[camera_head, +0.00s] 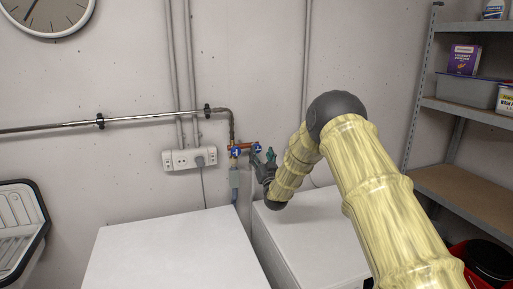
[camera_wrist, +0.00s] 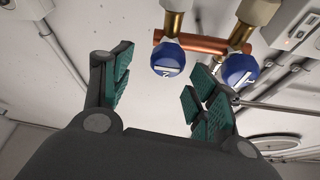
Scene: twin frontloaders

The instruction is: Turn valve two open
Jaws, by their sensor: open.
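Two round blue valve knobs hang on an orange copper pipe at the back wall. In the wrist view, the left knob (camera_wrist: 168,60) has a white mark that looks like a 2, and the right knob (camera_wrist: 240,69) has one like a 1. The wrist picture is turned over, so knob two is the right one (camera_head: 257,148) in the head view and knob one is the left (camera_head: 235,152). My gripper (camera_head: 263,158) is open and empty, just below knob two. In the wrist view, my gripper (camera_wrist: 158,80) has its green-padded fingers apart, with knob two beyond the gap.
Two white machine tops, left (camera_head: 170,250) and right (camera_head: 305,235), stand below the valves. A socket strip (camera_head: 190,159) and a grey pipe (camera_head: 150,117) are on the wall. A metal shelf (camera_head: 465,190) stands at right, a sink (camera_head: 20,230) at left.

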